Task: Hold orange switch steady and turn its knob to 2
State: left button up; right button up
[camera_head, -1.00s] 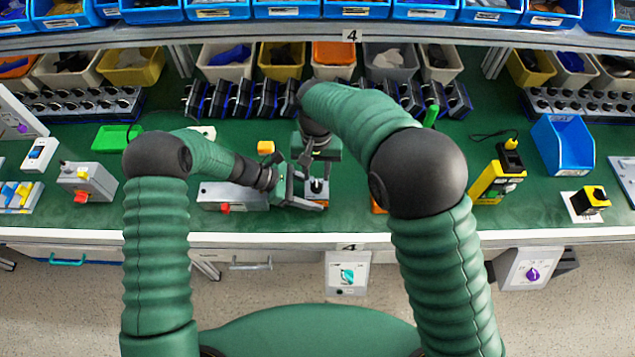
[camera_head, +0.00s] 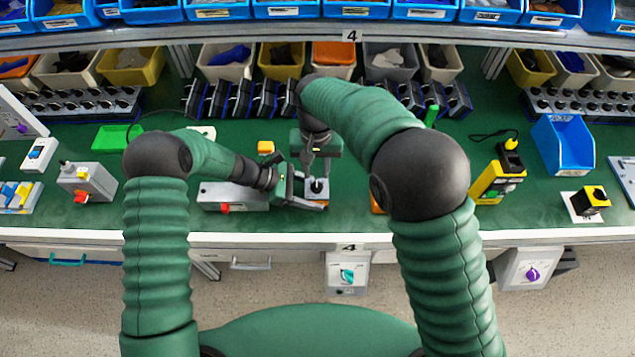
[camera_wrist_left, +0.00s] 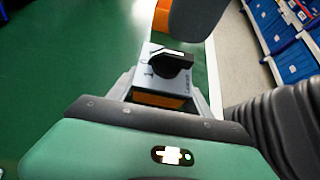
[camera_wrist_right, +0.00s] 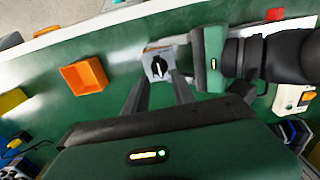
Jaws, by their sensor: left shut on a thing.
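The orange switch (camera_wrist_left: 155,98) has a light grey top face, an orange lower body and a black knob (camera_wrist_left: 172,62) with a white mark. Numbers beside the knob are too small to read surely. In the head view the switch (camera_head: 316,201) stands at the front of the green bench. My left gripper (camera_head: 300,192) is shut on its body, one finger on each side in the left wrist view. My right gripper (camera_head: 318,168) points down above the switch. In the right wrist view its fingers (camera_wrist_right: 160,92) are apart, with the knob (camera_wrist_right: 158,66) showing beyond their gap.
An orange tray (camera_wrist_right: 84,78) sits beside the switch, mostly hidden behind my right arm in the head view. A grey box with a red button (camera_head: 226,208) lies left of the switch. The bench's front edge is close.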

aim_at(316, 183)
notch_tip(316, 183, down, 5)
dwell(0.3)
grip_shut()
